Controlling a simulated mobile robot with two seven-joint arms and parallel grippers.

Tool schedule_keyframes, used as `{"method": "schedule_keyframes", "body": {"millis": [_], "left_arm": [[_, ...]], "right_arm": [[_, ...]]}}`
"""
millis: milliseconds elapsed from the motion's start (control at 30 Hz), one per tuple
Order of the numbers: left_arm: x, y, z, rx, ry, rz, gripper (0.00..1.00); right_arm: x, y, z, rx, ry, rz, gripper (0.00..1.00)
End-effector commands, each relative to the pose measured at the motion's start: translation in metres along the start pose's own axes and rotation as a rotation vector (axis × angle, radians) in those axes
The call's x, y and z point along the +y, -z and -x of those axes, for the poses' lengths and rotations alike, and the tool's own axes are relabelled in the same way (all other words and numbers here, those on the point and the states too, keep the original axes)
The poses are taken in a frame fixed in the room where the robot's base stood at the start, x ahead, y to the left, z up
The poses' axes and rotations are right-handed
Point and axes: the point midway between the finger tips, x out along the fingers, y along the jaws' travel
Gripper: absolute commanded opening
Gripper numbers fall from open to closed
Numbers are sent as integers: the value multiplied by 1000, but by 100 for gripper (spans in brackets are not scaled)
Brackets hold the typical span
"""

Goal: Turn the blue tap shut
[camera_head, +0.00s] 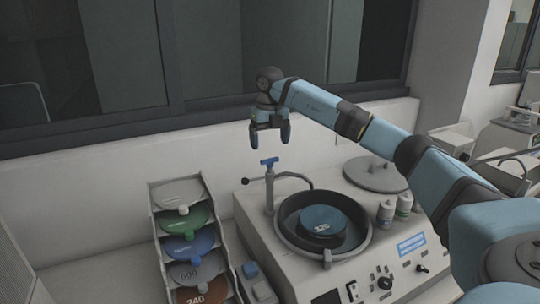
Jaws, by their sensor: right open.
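My left gripper is not in view.
A round bowl (287,236) with a blue disc (324,220) is in front of the tap. A bent pipe (297,175) runs beside the post. A rack (160,240) of coloured discs stands at left. Two bottles (385,213) and a round lid (376,173) are at right. A wall is behind.

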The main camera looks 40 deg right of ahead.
Motion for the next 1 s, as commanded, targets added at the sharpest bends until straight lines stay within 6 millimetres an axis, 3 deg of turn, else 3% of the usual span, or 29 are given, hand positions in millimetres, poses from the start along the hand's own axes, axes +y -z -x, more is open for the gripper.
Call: {"method": "schedule_keyframes", "body": {"millis": [200, 400, 1000], "left_arm": [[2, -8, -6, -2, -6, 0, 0], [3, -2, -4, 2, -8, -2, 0], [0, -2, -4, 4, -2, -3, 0]], "right_arm": [[0, -1, 52, -4, -2, -1, 89], [0, 0, 80, -3, 0, -1, 89], [-1, 0, 86, -1, 0, -2, 89]]}}
